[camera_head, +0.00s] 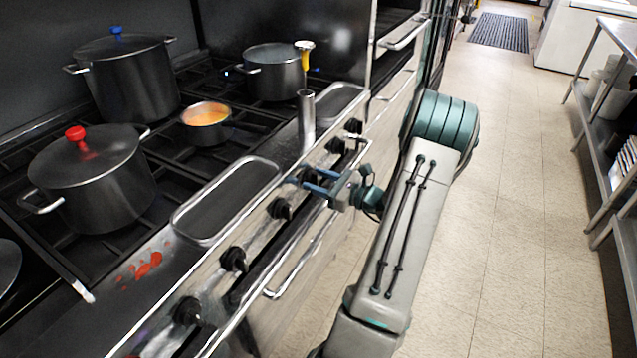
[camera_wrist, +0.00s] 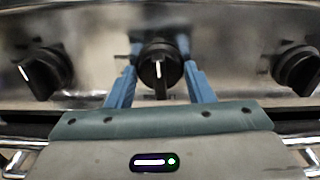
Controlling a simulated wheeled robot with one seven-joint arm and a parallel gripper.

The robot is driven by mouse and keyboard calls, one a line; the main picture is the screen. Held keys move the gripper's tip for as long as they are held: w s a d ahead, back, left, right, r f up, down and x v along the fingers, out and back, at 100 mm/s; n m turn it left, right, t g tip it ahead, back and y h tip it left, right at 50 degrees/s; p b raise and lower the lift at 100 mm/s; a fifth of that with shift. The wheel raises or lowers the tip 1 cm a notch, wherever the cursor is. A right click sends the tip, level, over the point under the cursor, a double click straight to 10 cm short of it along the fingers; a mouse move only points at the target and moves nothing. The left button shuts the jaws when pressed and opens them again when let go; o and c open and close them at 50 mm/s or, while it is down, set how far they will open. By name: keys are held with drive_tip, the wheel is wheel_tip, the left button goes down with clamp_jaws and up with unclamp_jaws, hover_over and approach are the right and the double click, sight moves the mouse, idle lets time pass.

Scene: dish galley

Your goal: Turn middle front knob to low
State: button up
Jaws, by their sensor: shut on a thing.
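The stove's front panel carries a row of black knobs. In the wrist view, one black knob (camera_wrist: 160,70) sits between my two blue fingers, with its white mark upright. My gripper (camera_wrist: 158,50) is shut on this knob, one finger on each side. In the head view, my gripper (camera_head: 306,180) is at the front panel near the middle of the row, and its fingers and palm mostly hide the held knob. A neighbouring knob shows on the left (camera_wrist: 46,70) with its mark toward the left, and another on the right (camera_wrist: 298,70).
A handrail (camera_head: 318,240) runs along the stove front, below the knobs. On the stove stand a red-knobbed pot (camera_head: 95,180), a blue-knobbed pot (camera_head: 128,85), a small orange-filled pan (camera_head: 206,122) and a back pot (camera_head: 272,75). The tiled aisle (camera_head: 510,200) on the right is clear.

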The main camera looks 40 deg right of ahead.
drive_tip(key=n+b, duration=0.2)
drive_tip(key=b, duration=0.1)
drive_tip(key=n+b, duration=0.1)
drive_tip(key=n, duration=0.1)
drive_tip(key=shift+f, duration=0.25)
drive_tip(key=shift+c, duration=0.2)
drive_tip(key=shift+r+n+b, duration=0.15)
drive_tip(key=shift+n+b, duration=0.85)
drive_tip(key=shift+b, duration=0.1)
drive_tip(key=o, duration=1)
drive_tip(key=shift+r, duration=0.1)
drive_tip(key=v, duration=1.4)
drive_tip(key=shift+a, duration=0.1)
